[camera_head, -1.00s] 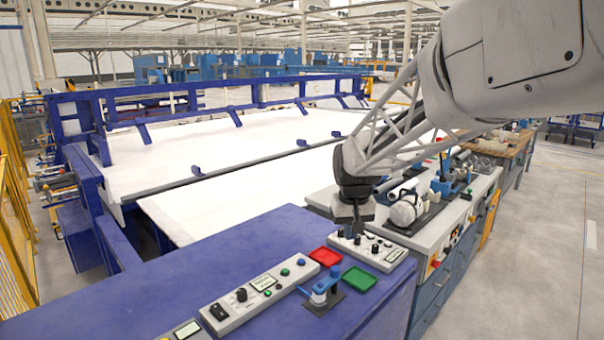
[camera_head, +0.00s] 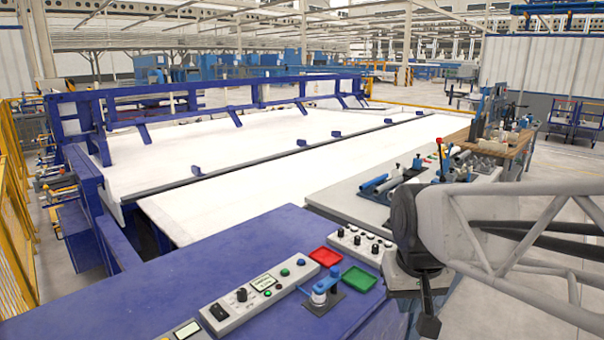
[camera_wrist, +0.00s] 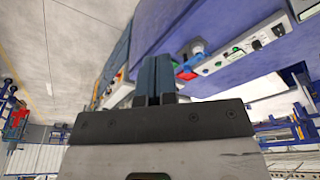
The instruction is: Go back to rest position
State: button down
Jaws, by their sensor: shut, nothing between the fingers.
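My gripper (camera_head: 428,312) is at the lower right in the head view, beside the right end of the blue-topped bench (camera_head: 250,240). It points down and hangs apart from the benches. In the wrist view my gripper (camera_wrist: 154,75) has its two dark fingers side by side, closed together, with nothing held between them.
A control panel (camera_head: 262,288), a red tray (camera_head: 325,256), a green tray (camera_head: 359,279) and a small blue clamp (camera_head: 322,291) sit on the bench. A second worktop (camera_head: 350,197) carries tools and pipes. A large white bed (camera_head: 225,205) lies behind. The floor at right looks open.

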jog(key=s+d+f, duration=0.1)
jog(key=s+f, duration=0.1)
jog(key=s, duration=0.7)
jog(key=shift+f, duration=0.35)
jog(key=c, duration=1.8)
grip_release()
jog(key=shift+c, duration=0.2)
